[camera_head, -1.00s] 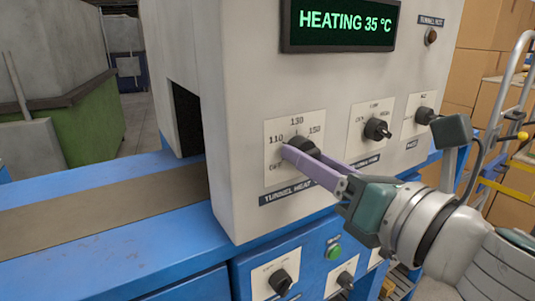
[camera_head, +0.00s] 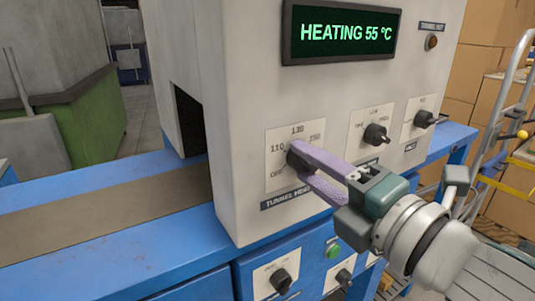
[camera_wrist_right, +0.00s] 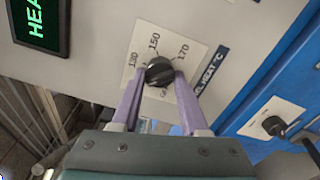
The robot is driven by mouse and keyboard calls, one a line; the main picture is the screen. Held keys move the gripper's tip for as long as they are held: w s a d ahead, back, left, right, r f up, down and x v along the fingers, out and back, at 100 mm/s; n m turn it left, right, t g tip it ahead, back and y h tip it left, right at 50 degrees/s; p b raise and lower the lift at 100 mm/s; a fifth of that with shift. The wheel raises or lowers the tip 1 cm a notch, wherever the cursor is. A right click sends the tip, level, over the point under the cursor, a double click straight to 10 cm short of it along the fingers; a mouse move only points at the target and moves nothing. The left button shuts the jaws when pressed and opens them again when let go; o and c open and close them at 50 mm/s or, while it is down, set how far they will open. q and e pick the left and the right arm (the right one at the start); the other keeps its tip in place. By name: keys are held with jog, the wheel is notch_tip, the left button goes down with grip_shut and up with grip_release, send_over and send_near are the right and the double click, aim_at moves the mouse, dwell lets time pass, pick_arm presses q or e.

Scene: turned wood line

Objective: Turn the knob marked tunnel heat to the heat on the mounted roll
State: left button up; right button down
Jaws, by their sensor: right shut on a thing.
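The tunnel heat knob (camera_head: 296,156) is black and sits on a white dial plate (camera_head: 276,178) on the grey machine front. My right gripper (camera_head: 296,165) is shut on the knob, with a lilac finger on each side. In the right wrist view the knob (camera_wrist_right: 159,71) sits between the fingertips, with 130, 150 and 170 legible around it. The exact pointer direction is hard to tell. The display (camera_head: 340,33) reads HEATING 55 °C. The mounted roll and my left gripper are not in view.
Two more black knobs (camera_head: 375,134) (camera_head: 424,118) sit to the right on the same panel. Lower blue panels carry another knob (camera_head: 280,281) and a green button (camera_head: 333,251). A conveyor belt (camera_head: 90,213) enters the tunnel at left. A trolley and boxes stand at right.

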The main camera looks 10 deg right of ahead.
jog(key=shift+w+d+r+m+p, duration=0.1)
jog(key=shift+m+p, duration=0.65)
jog(key=shift+m, duration=4.6)
jog(key=shift+d+m+p, duration=0.1)
jog(key=shift+m+p, duration=0.7)
jog(key=shift+m, duration=4.5)
jog(key=shift+w+d+r+m+p, duration=0.1)
jog(key=shift+m+p, duration=0.65)
jog(key=shift+m, duration=4.6)
jog(key=shift+c, duration=2.1)
grip_release()
jog(key=shift+s, duration=0.1)
